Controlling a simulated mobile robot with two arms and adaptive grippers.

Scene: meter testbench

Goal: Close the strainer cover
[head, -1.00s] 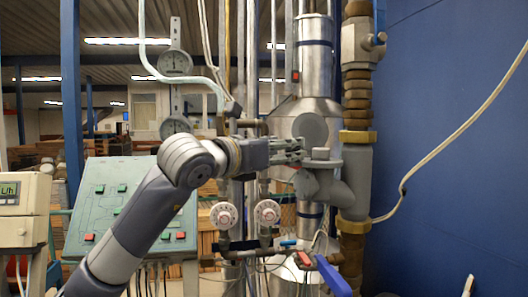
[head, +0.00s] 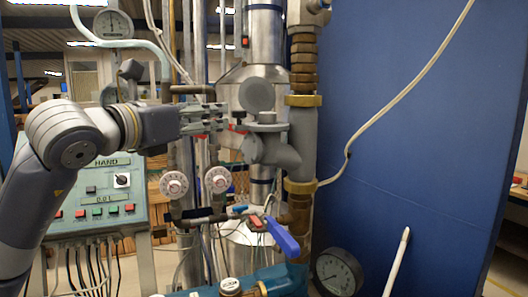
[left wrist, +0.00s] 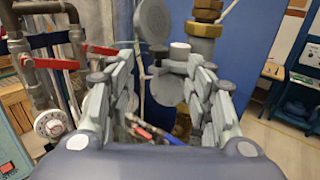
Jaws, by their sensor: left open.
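The strainer (head: 285,148) is a grey Y-shaped fitting on the vertical pipe. Its round grey cover (head: 257,95) stands up above it, open. The cover also shows in the left wrist view (left wrist: 153,20), above and beyond the fingers, with the strainer's grey body (left wrist: 166,88) below it. My left gripper (head: 226,117) is just left of the strainer and slightly below the cover. In the left wrist view my left gripper (left wrist: 160,75) has its fingers spread, with nothing held between them. My right gripper is not in view.
Two round white-faced valve knobs (head: 174,184) and a blue-handled valve (head: 283,238) sit below the gripper. Vertical pipes stand behind it. A blue wall (head: 430,130) stands at the right. A control panel (head: 120,185) is at the left.

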